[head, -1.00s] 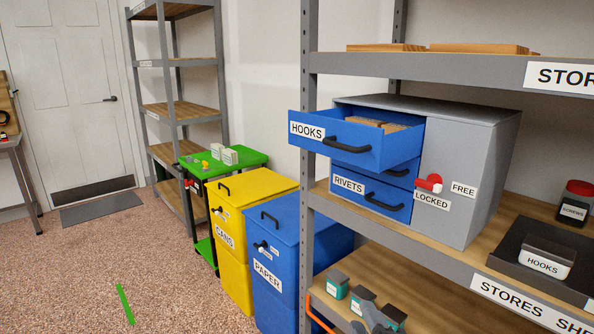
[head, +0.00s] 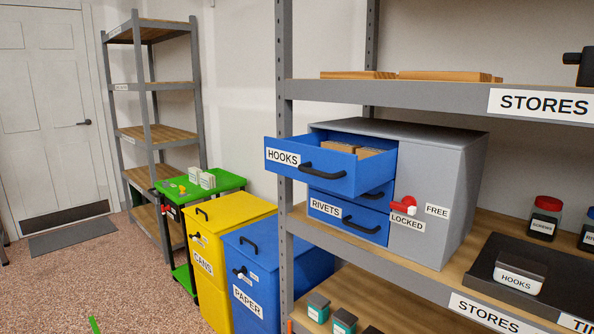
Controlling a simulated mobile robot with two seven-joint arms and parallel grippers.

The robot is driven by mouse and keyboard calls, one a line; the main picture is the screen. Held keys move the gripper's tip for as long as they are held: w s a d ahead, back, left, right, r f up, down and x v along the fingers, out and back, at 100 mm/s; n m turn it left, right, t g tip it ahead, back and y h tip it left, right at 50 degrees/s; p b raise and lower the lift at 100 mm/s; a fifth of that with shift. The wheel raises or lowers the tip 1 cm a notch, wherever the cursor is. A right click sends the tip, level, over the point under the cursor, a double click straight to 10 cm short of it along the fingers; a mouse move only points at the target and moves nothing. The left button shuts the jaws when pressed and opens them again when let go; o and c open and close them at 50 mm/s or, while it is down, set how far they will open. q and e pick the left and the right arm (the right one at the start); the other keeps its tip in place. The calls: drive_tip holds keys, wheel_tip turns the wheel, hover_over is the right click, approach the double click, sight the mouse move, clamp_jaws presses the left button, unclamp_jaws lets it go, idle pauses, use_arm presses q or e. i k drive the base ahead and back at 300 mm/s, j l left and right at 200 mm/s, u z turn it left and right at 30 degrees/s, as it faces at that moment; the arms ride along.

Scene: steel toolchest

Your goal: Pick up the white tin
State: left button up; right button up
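I see no tin that is plainly all white. A small tin labelled HOOKS (head: 519,278), with a dark top and a pale front, sits on a black tray (head: 483,273) on the shelf at the right. Small white boxes (head: 207,180) stand on the green cart at the left; I cannot tell whether they are tins. Neither of my grippers is in view.
A grey cabinet (head: 455,165) stands on the shelf, its blue HOOKS drawer (head: 310,171) pulled open. A red-lidded jar (head: 544,219) stands behind the tray.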

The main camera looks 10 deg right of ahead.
sight(525, 276)
drive_tip(key=z, duration=1.4)
drive_tip(key=i+j+u, duration=0.15)
drive_tip(key=j, duration=0.35)
drive_tip(key=k+j, duration=0.05)
